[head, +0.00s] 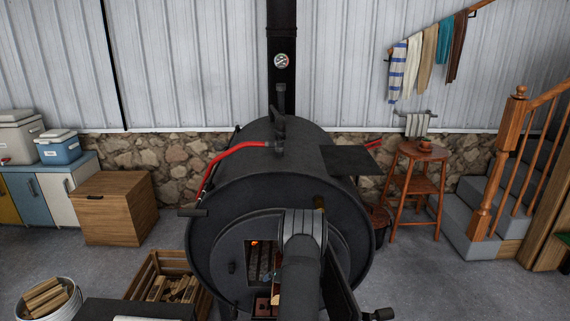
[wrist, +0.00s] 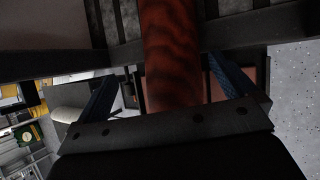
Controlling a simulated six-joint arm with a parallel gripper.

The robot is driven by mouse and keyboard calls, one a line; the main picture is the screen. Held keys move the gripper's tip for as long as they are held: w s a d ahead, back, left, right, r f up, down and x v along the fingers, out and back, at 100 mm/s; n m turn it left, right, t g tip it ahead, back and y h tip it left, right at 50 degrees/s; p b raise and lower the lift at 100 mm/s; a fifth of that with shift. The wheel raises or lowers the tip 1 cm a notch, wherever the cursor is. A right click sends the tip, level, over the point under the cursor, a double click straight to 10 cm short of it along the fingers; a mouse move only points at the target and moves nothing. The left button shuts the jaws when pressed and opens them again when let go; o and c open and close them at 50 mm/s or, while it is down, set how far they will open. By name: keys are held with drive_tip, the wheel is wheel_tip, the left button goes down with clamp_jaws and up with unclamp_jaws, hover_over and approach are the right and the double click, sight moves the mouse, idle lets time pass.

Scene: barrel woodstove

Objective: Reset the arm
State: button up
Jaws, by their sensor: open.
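My gripper (wrist: 161,72) shows in the wrist view with its two blue fingers spread apart. A reddish-brown, dark-banded cylindrical piece (wrist: 170,50), perhaps a log, lies between the fingers in this view, with gaps to both sides. I cannot tell how far in front of the fingers it is. In the head view my arm (head: 302,270) reaches to the front of the black barrel stove (head: 230,210), beside its open doorway. My gripper's fingers are hidden there. A fire glows inside the opening (head: 260,257).
Dark grate-like bars (wrist: 100,25) are close to the fingers in the wrist view. A log crate (head: 150,270) and a log bucket (head: 65,310) stand left of the stove. A stool (head: 415,180) and stairs (head: 470,225) are at right.

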drive_tip(key=w, duration=0.5)
drive_tip(key=shift+w, duration=0.25)
drive_tip(key=shift+w+f, duration=0.25)
drive_tip(key=shift+w, duration=0.05)
drive_tip(key=shift+s+d+r, duration=0.15)
drive_tip(key=shift+s+d, duration=0.05)
drive_tip(key=shift+d, duration=0.05)
drive_tip(key=shift+v, duration=1.95)
drive_tip(key=shift+c, duration=0.2)
